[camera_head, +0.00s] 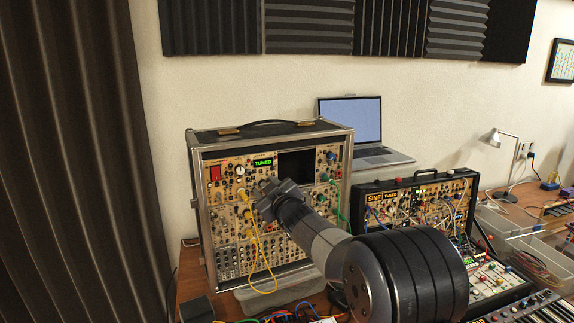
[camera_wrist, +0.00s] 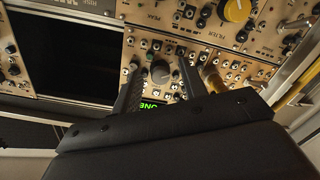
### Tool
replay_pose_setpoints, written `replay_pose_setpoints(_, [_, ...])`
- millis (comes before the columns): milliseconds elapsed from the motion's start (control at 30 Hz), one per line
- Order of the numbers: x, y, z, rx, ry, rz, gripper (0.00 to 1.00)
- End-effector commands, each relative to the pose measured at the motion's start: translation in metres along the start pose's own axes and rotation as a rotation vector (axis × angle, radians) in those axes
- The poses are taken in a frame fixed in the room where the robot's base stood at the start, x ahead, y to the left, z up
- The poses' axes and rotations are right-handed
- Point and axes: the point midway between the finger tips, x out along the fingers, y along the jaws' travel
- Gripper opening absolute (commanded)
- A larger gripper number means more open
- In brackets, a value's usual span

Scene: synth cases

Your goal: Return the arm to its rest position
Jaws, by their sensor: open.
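My arm reaches from the lower right of the head view toward a tall modular synth case (camera_head: 345,160). I see nothing held. I cannot tell whether the fingertips touch the panel.
Yellow cables (camera_head: 257,250) hang from the panel beside and below my gripper. A smaller synth case (camera_head: 385,187) with patch cables stands right of my arm. A laptop (camera_head: 352,120) is behind. A dark curtain (camera_head: 70,150) hangs at left.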

Motion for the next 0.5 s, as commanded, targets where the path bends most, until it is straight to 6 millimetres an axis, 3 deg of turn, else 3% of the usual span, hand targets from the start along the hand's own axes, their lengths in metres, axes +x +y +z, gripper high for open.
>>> replay_pose_setpoints(500, [-0.0003,0.0016,-0.0032,0.478,0.012,-0.001,0.41])
